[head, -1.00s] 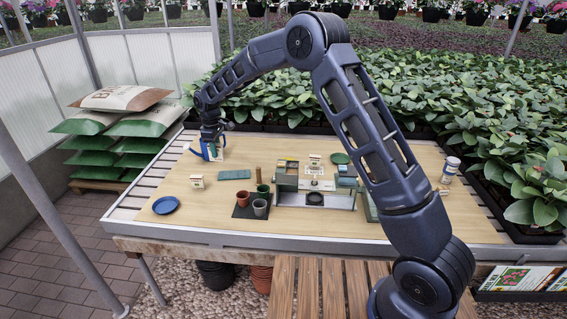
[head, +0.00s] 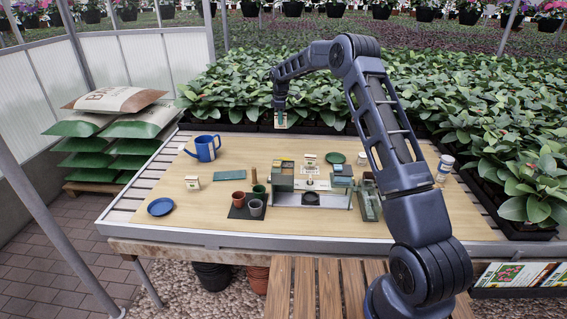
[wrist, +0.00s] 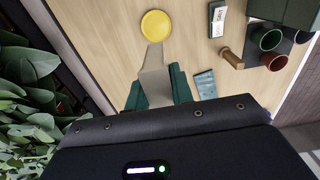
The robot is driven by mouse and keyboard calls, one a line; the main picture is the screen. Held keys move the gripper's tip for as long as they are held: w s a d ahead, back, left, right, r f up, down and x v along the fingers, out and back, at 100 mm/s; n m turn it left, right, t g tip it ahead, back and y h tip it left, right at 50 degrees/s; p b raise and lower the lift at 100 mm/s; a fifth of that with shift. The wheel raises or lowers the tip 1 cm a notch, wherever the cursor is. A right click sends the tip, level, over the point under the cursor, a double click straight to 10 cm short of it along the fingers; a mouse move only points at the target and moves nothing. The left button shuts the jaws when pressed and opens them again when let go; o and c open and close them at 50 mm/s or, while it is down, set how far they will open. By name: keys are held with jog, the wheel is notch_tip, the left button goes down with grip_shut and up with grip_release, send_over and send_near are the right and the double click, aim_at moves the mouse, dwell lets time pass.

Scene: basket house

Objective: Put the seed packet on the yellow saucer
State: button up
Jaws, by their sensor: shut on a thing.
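My gripper (head: 280,107) is raised near the back edge of the table, shut on the seed packet (head: 281,121). In the wrist view the packet (wrist: 153,78) is a tan, flat shape held between the teal fingers (wrist: 157,95). The yellow saucer (wrist: 156,25) lies empty on the table at the top of the wrist view, just past the packet's far end. The packet is apart from it. I cannot make out the yellow saucer in the head view.
A blue watering can (head: 203,147) stands at the back left. A blue saucer (head: 160,207) is at front left and a green saucer (head: 335,157) at back right. Small pots (head: 256,207) and a grey tray (head: 335,200) are mid-table. Leafy plants (head: 440,120) border the back.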

jog(key=shift+w+d, duration=0.35)
jog(key=shift+d, duration=0.1)
jog(key=shift+w+d+f, duration=0.1)
jog(key=shift+d+f, duration=0.05)
jog(key=shift+f, duration=0.15)
notch_tip(320, 180, down, 19)
jog(key=shift+f, duration=0.2)
jog(key=shift+f, duration=0.1)
jog(key=o, duration=1)
